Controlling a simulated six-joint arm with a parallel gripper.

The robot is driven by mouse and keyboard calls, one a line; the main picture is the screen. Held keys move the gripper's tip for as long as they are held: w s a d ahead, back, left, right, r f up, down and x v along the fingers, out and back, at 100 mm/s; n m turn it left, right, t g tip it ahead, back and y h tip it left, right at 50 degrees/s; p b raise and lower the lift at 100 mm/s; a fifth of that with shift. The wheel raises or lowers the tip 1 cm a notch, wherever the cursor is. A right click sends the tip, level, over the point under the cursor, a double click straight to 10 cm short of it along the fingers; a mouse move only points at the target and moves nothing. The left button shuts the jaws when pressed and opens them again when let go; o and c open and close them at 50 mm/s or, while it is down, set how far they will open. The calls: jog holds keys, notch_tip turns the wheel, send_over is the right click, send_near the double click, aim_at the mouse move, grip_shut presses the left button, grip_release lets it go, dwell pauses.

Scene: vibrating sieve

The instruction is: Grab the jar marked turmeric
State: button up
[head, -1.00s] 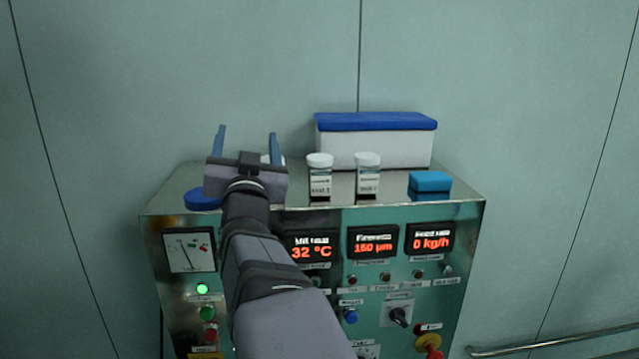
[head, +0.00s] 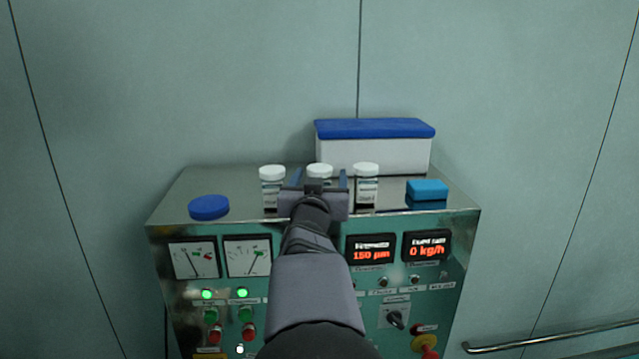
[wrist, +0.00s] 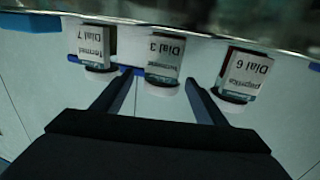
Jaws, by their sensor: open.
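Three clear jars with white lids stand in a row on the steel cabinet top (head: 420,172). The middle jar (head: 319,169) is partly hidden behind my gripper in the head view. In the upside-down wrist view its label (wrist: 164,55) reads "Dial 3" with a small word that looks like turmeric. My gripper (head: 320,178) is open and empty, in front of this jar. In the wrist view the gripper fingers (wrist: 159,80) point towards it, one on each side of its line. Whether they overlap the jar I cannot tell.
The left jar (head: 272,185) reads paprika, Dial 6, in the wrist view; the right jar (head: 367,184) reads fennel, Dial 7. Both stand close beside the middle jar. A blue-lidded white box (head: 375,150) is behind, a blue block (head: 427,189) right, a blue disc (head: 208,207) left.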

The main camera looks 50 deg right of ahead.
jog(key=shift+p+x, duration=1.85)
jog(key=shift+x, duration=1.4)
jog(key=shift+w+a+f, duration=0.15)
jog(key=c, duration=1.1)
